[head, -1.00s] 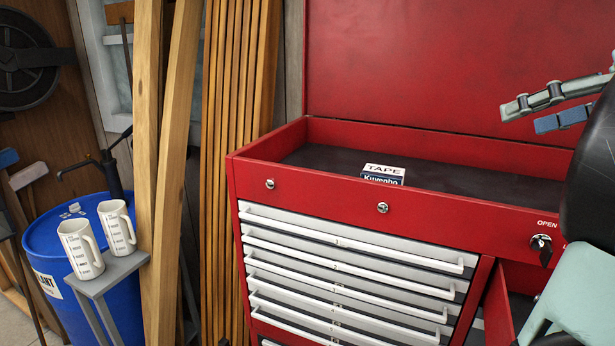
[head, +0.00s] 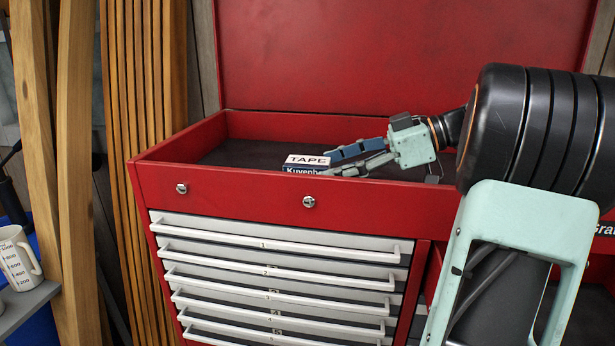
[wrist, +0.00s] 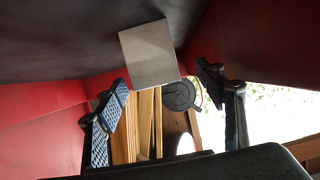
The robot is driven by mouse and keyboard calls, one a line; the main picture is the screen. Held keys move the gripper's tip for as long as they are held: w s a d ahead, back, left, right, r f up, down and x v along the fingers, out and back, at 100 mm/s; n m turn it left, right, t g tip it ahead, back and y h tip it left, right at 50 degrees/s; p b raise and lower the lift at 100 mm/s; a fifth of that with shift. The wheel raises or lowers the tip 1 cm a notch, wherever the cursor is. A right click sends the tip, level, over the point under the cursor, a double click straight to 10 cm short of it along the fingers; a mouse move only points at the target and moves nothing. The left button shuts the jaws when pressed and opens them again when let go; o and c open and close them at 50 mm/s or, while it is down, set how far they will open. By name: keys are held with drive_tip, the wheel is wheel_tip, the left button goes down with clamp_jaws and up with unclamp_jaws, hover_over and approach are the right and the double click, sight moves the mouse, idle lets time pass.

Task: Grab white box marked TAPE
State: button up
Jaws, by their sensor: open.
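The white box marked TAPE (head: 305,160) sits on the dark floor of the red tool chest's top tray (head: 240,152), behind its front wall. Its front side has a dark blue band with lettering, partly hidden by the tray wall. My gripper (head: 334,164) is inside the tray at the box's right side, with its fingers pointing left toward it. In the wrist view the box shows as a plain grey face (wrist: 149,54), between and beyond the two spread fingertips (wrist: 164,86). The gripper is open and holds nothing. Whether a finger touches the box, I cannot tell.
The tray's red front wall (head: 240,198) stands close in front of my gripper, and the raised red lid (head: 400,60) is behind. White-handled drawers (head: 280,250) lie below. The tray floor left of the box is clear. A mug (head: 18,258) stands far left.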

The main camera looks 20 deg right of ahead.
sight(308, 169)
drive_tip(key=x, duration=0.1)
drive_tip(key=p+x, duration=0.1)
drive_tip(key=x, duration=0.1)
drive_tip(key=p+x, duration=0.1)
drive_tip(key=x, duration=0.1)
drive_tip(key=shift+w+d+r, duration=0.1)
drive_tip(key=shift+w+r, duration=0.2)
drive_tip(key=shift+w+a+f, duration=0.2)
drive_tip(key=shift+a+f, duration=0.05)
drive_tip(key=shift+a, duration=0.05)
drive_tip(key=c, duration=1.6)
drive_tip(key=shift+r, duration=0.1)
drive_tip(key=shift+c, duration=0.2)
